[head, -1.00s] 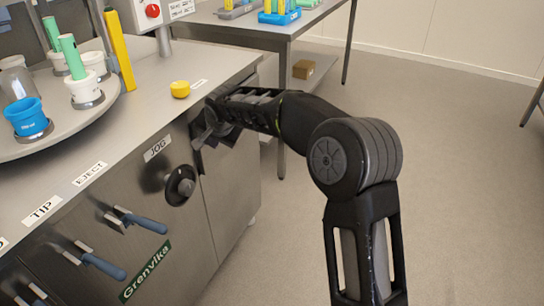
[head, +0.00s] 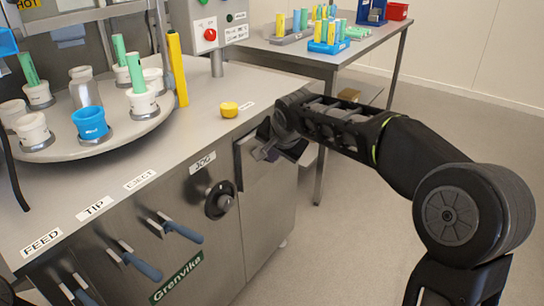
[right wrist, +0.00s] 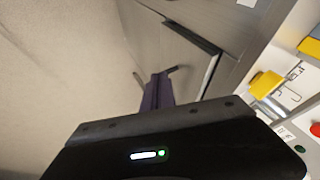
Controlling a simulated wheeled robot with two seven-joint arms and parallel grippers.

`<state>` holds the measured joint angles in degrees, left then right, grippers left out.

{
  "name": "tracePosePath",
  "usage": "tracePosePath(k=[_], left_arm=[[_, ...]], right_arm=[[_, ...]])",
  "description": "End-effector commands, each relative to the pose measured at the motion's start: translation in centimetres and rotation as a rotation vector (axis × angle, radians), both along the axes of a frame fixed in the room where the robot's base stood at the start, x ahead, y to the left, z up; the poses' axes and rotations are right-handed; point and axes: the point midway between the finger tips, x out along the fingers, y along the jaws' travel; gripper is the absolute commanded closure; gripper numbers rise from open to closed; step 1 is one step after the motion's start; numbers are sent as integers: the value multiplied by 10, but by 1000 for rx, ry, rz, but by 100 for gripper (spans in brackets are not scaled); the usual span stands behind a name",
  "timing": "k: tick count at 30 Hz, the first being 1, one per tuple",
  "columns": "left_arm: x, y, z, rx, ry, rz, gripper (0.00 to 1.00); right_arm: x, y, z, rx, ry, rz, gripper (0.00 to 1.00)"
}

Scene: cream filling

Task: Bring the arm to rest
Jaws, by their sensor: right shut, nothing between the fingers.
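My right arm reaches in from the right of the head view. Its gripper (head: 262,150) is beside the machine's front face, close to the right end of the steel counter and below the yellow knob. In the right wrist view the gripper (right wrist: 158,88) shows as a dark narrow shape with its fingers together and nothing between them. The machine's steel front and a door edge lie just beyond it. I cannot tell whether it touches the front. My left gripper does not show.
The yellow knob (head: 229,109) sits on the counter. A turntable (head: 95,140) carries white cups, a blue cup (head: 90,122) and a glass jar. The JOG dial (head: 219,200) and several blue-handled levers stick out of the front. A side table (head: 320,58) stands behind. Floor at the right is open.

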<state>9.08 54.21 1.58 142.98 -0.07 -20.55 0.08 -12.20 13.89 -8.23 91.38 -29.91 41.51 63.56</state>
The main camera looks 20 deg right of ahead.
Motion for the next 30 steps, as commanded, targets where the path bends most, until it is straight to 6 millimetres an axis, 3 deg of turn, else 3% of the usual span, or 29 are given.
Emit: tracePosePath(k=[11, 14, 16, 20, 23, 26, 30], left_arm=[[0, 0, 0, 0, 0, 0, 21], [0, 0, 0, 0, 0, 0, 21], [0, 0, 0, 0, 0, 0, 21], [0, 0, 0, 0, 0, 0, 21], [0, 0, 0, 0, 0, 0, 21], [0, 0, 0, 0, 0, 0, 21], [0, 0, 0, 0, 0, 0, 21]], right_arm=[[0, 1, -3, -1, 3, 4, 100], [0, 7, -16, -3, 17, 27, 100], [-1, 15, -36, -5, 37, 61, 100], [-10, 38, -97, -5, 94, 163, 100], [-28, 63, -163, 5, 151, 269, 100], [-61, 89, -235, 26, 210, 380, 100], [-128, 122, -324, 68, 284, 514, 100]])
